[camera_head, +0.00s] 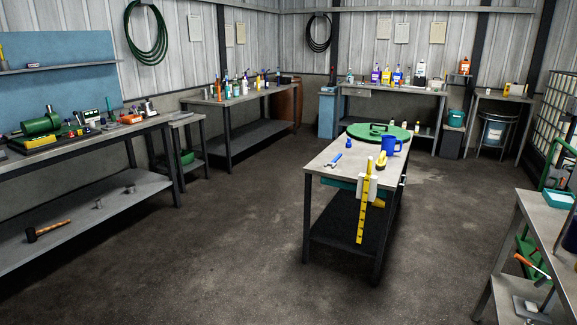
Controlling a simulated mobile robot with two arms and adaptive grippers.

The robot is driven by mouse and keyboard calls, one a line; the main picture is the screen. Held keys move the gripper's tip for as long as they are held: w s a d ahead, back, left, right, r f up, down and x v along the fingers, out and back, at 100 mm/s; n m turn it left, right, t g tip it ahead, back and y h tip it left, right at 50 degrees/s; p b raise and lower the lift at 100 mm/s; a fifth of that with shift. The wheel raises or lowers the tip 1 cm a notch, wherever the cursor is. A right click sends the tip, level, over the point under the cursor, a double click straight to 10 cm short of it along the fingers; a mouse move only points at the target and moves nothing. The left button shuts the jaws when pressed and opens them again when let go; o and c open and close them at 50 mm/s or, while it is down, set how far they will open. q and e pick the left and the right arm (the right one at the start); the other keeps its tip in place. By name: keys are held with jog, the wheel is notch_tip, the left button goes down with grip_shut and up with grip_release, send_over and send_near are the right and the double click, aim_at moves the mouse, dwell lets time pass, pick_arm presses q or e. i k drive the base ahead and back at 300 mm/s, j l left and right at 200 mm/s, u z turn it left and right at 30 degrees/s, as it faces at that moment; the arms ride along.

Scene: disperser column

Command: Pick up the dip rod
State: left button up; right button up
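A yellow rod with dark marks, which looks like the dip rod (362,217), hangs upright at the near end of the small central table (334,153). A white holder (367,187) is around or beside its upper part; I cannot tell which. Its top stands a little above the tabletop and its lower end hangs in front of the lower shelf. Neither of my grippers is in view.
The central table holds a green round lid (379,131), a blue jug (391,146), a yellow tool (381,160) and a blue tool (336,160). Benches line the left and back walls. Another bench (545,222) stands at right. The floor (235,235) around the table is clear.

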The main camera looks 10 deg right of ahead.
aim_at(365, 189)
jog(key=i+l+z, duration=0.2)
jog(key=i+z, duration=0.15)
jog(key=i, duration=0.15)
jog(key=i+l+z, duration=0.1)
jog(key=i+z, duration=0.25)
jog(key=i, duration=0.15)
jog(key=i+z, duration=0.35)
jog(key=i, duration=0.15)
